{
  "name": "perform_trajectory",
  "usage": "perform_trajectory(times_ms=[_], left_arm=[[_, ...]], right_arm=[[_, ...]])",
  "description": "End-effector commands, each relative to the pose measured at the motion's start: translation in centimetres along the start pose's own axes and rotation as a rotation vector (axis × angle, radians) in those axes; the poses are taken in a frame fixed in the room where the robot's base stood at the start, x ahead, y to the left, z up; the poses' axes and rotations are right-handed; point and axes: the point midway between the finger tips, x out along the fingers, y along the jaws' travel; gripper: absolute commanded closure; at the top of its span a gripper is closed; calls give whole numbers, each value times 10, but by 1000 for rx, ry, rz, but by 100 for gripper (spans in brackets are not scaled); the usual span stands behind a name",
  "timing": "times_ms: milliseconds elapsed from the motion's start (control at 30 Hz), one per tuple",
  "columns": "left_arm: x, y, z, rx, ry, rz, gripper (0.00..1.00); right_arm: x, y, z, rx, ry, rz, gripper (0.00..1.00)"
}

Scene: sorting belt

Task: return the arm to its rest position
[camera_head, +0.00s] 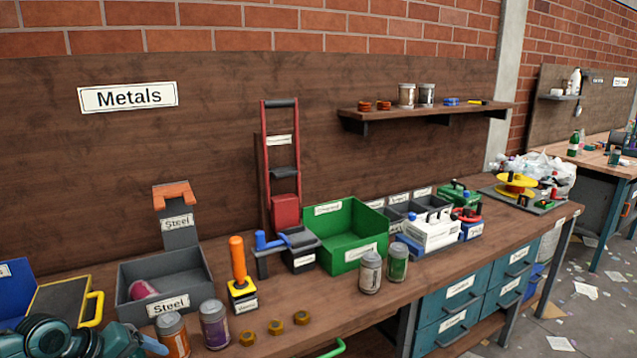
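A teal and black jointed shape (70,340) with a light blue tip fills the lower left corner, cut off by the frame edge. I cannot tell whether it is part of my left arm or a tool on the bench. No gripper fingers can be made out in the head view. My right arm and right gripper are out of view.
The wooden bench (330,305) holds a grey Steel bin (190,268) with a pink item inside, a green bin (345,232), jars, hex nuts and an orange-handled tool (238,262). A shelf (430,113) hangs above. The bench front between nuts and jars is clear.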

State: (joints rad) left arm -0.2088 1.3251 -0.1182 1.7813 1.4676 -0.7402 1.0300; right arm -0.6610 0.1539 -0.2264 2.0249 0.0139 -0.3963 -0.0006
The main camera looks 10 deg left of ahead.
Motion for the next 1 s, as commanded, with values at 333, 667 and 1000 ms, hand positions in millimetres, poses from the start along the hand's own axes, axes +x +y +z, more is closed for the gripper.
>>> perform_trajectory(times_ms=[333, 667, 1000], left_arm=[[96, -47, 136, 474, 21, 97, 20], [125, -24, 279, 991, 249, 179, 20], [117, -1, 314, 1194, 388, 139, 20]], right_arm=[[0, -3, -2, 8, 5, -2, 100], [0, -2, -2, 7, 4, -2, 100], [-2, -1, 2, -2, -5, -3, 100]])
